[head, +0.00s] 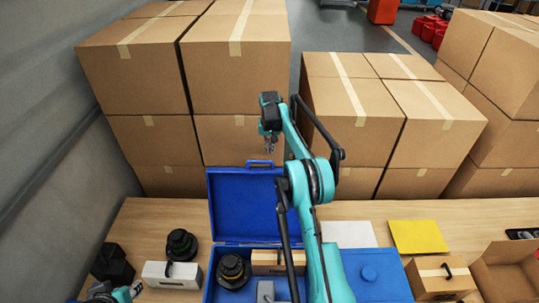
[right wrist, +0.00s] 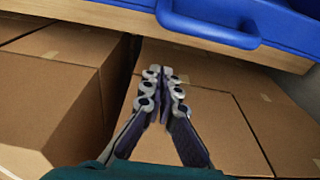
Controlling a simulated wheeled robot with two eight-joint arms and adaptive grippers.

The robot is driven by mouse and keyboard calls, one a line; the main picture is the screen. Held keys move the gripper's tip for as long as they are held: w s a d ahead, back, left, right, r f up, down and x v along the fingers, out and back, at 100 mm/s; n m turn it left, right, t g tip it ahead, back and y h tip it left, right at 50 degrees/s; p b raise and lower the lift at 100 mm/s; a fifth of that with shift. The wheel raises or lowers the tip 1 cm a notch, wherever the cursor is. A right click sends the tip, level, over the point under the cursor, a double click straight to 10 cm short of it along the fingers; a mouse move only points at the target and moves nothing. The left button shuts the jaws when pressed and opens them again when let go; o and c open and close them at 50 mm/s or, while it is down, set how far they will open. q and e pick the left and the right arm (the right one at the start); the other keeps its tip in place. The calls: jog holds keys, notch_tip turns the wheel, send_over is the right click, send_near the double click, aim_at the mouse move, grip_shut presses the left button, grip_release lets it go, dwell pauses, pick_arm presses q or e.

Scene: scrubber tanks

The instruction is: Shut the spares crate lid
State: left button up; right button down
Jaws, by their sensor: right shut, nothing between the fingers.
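The spares crate (head: 212,262) is blue and stands on the wooden table. Its lid (head: 235,200) is open and stands upright at the back, with a handle (head: 262,163) on its top edge. My right gripper (head: 270,145) is shut and empty, just above and beyond the handle. In the right wrist view the shut fingers (right wrist: 163,85) point toward cardboard boxes, and the blue handle (right wrist: 215,32) is at the top, apart from them. My left gripper (head: 132,290) shows only partly at the lower left. My right arm hides part of the lid and crate.
A black round part (head: 233,268) and a small carton (head: 267,258) are in the crate. Another black part (head: 181,244) and a white case (head: 172,275) stand left. A yellow sheet (head: 418,237) lies right. Large cardboard boxes (head: 235,65) stack behind the table.

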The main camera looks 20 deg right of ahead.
jog(key=s, duration=0.1)
jog(key=s+a, duration=0.1)
jog(key=s+p, duration=0.1)
jog(key=shift+s+a+f, duration=0.25)
jog(key=shift+a, duration=0.15)
